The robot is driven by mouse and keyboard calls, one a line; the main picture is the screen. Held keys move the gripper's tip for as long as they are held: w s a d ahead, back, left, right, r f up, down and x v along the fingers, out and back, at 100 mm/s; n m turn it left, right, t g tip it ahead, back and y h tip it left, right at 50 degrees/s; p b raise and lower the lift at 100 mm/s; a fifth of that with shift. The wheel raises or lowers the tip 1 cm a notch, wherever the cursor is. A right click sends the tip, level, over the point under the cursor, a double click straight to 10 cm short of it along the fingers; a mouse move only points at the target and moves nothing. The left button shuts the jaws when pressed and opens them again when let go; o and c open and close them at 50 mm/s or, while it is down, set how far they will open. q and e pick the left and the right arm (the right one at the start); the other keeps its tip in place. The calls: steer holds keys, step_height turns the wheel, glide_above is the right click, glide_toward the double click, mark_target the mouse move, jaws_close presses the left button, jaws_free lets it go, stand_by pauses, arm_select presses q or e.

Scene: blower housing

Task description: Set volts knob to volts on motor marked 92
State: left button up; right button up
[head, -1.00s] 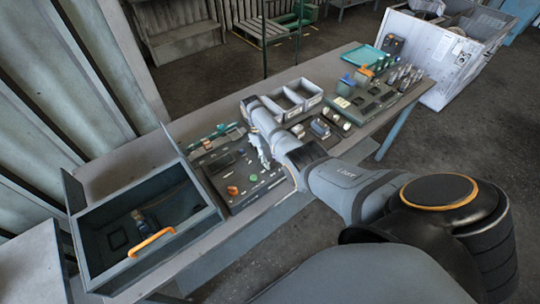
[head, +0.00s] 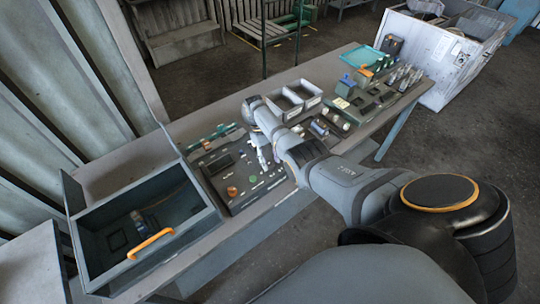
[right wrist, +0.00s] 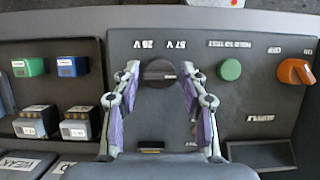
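The volts knob (right wrist: 157,73) is a dark round knob on the control panel, in the right wrist view, with upside-down voltage labels reading about 57 V and 28 V above it. My right gripper (right wrist: 160,78) is open, with one finger on each side of the knob. Whether the fingers touch it I cannot tell. In the head view my right gripper (head: 264,152) hangs over the far right part of the panel (head: 236,205). No motor marked 92 can be read in either view. My left gripper is not in view.
Beside the knob are a green button (right wrist: 230,69) and an orange switch (right wrist: 295,72). Small labelled parts (right wrist: 75,125) stand left of the panel in the wrist view. An open bin (head: 140,262) with an orange handle (head: 151,243) is left of the panel; grey trays (head: 303,93) are behind.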

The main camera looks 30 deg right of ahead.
steer(key=shift+o, duration=0.7)
steer(key=shift+w+r, duration=0.2)
steer(key=shift+r, duration=0.1)
steer(key=v, duration=1.1)
steer(key=shift+r, duration=0.2)
